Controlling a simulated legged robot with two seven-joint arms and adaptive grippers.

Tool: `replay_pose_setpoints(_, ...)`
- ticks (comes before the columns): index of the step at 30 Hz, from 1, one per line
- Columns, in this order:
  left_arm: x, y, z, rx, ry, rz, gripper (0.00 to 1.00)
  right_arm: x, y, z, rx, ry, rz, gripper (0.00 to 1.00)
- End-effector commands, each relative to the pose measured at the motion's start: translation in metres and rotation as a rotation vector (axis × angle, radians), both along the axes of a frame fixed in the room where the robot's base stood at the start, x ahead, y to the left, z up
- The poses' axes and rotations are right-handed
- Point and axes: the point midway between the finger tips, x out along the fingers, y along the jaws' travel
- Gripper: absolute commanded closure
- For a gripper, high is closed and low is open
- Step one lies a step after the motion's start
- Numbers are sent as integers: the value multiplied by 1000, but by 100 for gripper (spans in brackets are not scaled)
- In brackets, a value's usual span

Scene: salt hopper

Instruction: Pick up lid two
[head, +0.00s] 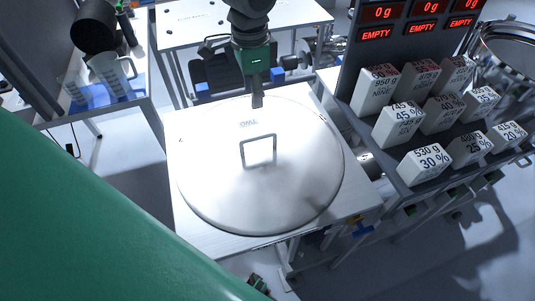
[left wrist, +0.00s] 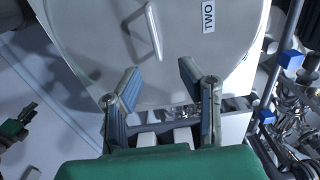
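Lid two is a large round pale metal lid (head: 215,180) with a raised loop handle (head: 258,137) and a "TWO" label (head: 248,123). It lies flat on a white table (head: 185,115). A small green and dark part (head: 258,283) at the bottom looks like my right gripper. Its fingers are unclear.
A rack of white labelled blocks (head: 420,165) stands to the right, below red displays (head: 423,12). A white jug (head: 112,72) and a black cylinder (head: 94,27) are at upper left. Another white table (head: 190,30) stands behind. Clutter lies close beside the lid's table.

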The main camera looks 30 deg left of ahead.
Motion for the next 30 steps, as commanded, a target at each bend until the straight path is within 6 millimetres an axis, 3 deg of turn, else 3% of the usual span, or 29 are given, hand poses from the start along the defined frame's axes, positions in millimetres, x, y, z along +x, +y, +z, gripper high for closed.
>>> replay_pose_setpoints(5, -1, -5, -20, 6, 3, 0, 66, 0, 0, -8, 1, -1, 1, 60)
replay_pose_setpoints(15, -1, -8, -81, 10, 2, 0, 66, 0, 0, -13, 0, -1, 0, 60)
replay_pose_setpoints(22, -3, -6, -97, 6, 1, 0, 66, 0, 0, -14, 0, -1, 0, 60)
replay_pose_setpoints(30, -7, -11, -136, 6, 1, 0, 66, 0, 0, -15, 0, -1, 1, 60)
